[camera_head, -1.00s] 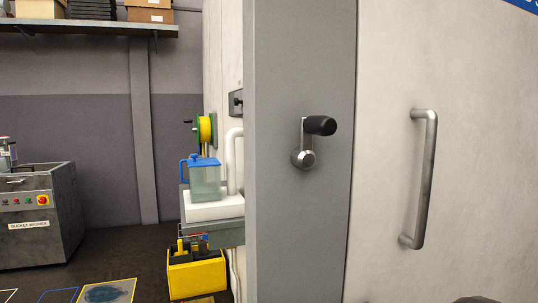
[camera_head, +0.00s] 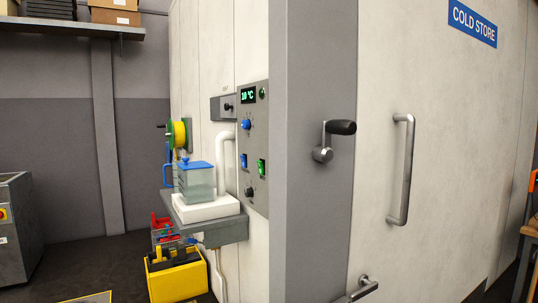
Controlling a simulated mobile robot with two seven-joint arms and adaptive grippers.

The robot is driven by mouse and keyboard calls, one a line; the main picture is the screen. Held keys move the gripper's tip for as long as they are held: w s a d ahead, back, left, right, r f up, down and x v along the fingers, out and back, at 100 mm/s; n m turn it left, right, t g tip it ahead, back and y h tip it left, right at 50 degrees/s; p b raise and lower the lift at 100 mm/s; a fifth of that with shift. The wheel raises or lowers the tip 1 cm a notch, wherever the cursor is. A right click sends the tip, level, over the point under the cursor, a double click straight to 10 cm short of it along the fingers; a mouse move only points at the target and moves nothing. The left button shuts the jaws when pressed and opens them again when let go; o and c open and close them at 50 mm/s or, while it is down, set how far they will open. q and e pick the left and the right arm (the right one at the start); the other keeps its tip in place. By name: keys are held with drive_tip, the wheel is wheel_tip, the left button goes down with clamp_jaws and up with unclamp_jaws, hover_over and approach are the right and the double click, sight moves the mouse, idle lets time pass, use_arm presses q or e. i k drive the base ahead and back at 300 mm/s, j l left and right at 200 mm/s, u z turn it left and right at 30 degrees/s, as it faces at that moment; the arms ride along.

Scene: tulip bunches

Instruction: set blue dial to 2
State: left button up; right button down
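The blue dial (camera_head: 246,124) is on the grey control panel (camera_head: 259,206), which is on the side wall of the cold store, left of centre. I see the panel at a slant, and the dial is too small to read its setting. A green-lit display (camera_head: 249,96) above it shows a temperature in °C, apparently 10. Below the dial are a blue switch (camera_head: 243,161), a green switch (camera_head: 262,167) and a black knob (camera_head: 249,193). Neither of my grippers is in view.
The cold store door has a crank with a black grip (camera_head: 341,127) and a long handle (camera_head: 404,170). Floor at left is partly open.

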sight(245, 123)
drive_tip(key=j+z, duration=0.25)
drive_tip(key=j, duration=0.35)
drive_tip(key=k+j+z, duration=0.1)
drive_tip(key=j+z, duration=0.15)
drive_tip(key=j, duration=0.3)
drive_tip(key=i+j+z, duration=0.25)
drive_tip(key=j, duration=0.2)
drive_tip(key=j+z, duration=0.55)
drive_tip(key=j, duration=0.3)
